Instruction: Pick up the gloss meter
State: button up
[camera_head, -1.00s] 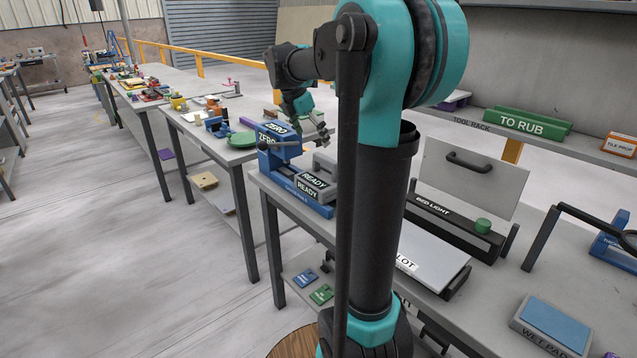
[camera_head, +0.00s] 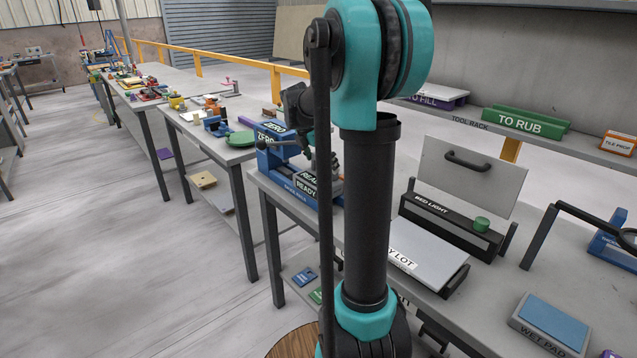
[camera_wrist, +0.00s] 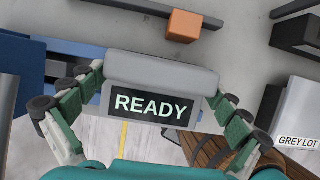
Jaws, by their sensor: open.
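The gloss meter, a grey rounded block with a dark display reading READY, fills the middle of the wrist view (camera_wrist: 162,72). In the head view its READY face (camera_head: 308,188) shows partly behind my arm, on the near bench. My gripper (camera_wrist: 158,88) is open, with its green-padded fingers on the left and right of the meter. I cannot tell whether either finger touches it. In the head view the gripper is mostly hidden behind my arm.
A blue stand marked ZERO (camera_head: 268,158) is beside the meter. An orange block (camera_wrist: 183,25) lies beyond it in the wrist view. The GREY LOT panel (camera_head: 425,252) and BED LIGHT unit (camera_head: 447,222) are to the right. A wet pad (camera_head: 553,322) lies nearer.

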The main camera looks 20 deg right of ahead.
jog(key=c, duration=1.4)
jog(key=shift+c, duration=0.7)
jog(key=shift+r, duration=0.15)
